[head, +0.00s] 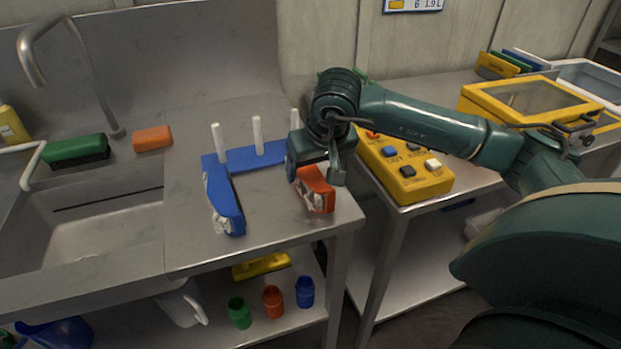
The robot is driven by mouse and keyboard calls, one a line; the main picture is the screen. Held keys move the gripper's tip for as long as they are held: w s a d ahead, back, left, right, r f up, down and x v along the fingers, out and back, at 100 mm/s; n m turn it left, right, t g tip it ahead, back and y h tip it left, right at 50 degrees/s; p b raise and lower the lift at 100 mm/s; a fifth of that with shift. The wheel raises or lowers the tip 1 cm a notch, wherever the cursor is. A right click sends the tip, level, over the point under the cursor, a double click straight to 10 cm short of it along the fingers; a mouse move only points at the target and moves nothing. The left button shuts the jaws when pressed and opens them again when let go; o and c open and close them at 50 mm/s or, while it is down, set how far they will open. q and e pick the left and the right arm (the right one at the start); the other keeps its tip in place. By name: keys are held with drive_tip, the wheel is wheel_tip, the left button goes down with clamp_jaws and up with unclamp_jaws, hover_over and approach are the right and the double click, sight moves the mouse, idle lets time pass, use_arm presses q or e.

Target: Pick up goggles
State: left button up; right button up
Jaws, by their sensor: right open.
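A red-orange pair of goggles (318,194) with a clear, shiny lens lies near the front right corner of the steel counter. My right gripper (315,174) is open directly above it, its fingers spread over the goggles' top; I cannot tell whether they touch. The gripper hides part of the goggles' back. A blue piece with a clear, shiny front (226,205), perhaps another pair of goggles, lies to the left by a blue rack (240,161) with white pegs. My left gripper is not in view.
A sink (90,225) with a green brush (76,149) and orange sponge (152,138) is on the left. A yellow button box (405,170) stands on the right-hand table, close to my right gripper. Colored cups (272,301) stand on the lower shelf. The counter's front middle is clear.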

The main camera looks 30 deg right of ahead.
sight(311, 171)
drive_tip(key=x, duration=0.5)
drive_tip(key=shift+w+p, duration=0.1)
drive_tip(key=shift+p, duration=0.2)
drive_tip(key=shift+r, duration=0.1)
drive_tip(key=shift+c, duration=0.4)
drive_tip(key=c, duration=1)
